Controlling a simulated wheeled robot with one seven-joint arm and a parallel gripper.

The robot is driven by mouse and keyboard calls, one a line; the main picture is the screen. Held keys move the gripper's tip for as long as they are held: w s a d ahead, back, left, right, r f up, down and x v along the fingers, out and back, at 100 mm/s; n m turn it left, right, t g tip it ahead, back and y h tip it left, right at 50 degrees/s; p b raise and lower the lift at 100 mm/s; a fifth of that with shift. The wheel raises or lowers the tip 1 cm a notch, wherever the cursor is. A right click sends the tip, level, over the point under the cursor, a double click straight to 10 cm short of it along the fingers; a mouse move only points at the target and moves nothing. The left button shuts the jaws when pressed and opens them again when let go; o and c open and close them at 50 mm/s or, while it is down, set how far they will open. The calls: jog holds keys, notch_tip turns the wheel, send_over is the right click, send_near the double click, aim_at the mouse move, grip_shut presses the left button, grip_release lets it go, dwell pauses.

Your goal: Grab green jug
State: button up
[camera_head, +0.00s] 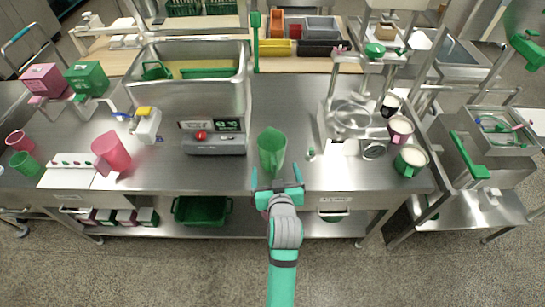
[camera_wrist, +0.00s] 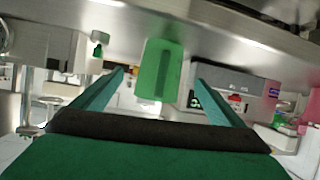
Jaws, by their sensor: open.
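The green jug (camera_head: 271,150) stands upright on the steel table, near the middle of its front half, in the head view. In the wrist view the green jug (camera_wrist: 160,70) shows ahead, between the two fingers and beyond their tips, with the picture turned upside down. My gripper (camera_head: 277,188) is open and empty at the table's front edge, just in front of the jug and apart from it. Its two fingers also show in the wrist view (camera_wrist: 160,80), spread wide on either side of the jug.
A grey control box (camera_head: 214,142) stands left of the jug. A pink jug (camera_head: 111,152) is further left. The mill with its glass bowl (camera_head: 352,117) is at the right, near a green-handled cup (camera_head: 410,161). The tabletop just around the jug is mostly clear.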

send_near(271, 147)
jog(key=shift+x, duration=2.1)
jog(key=c, duration=1.2)
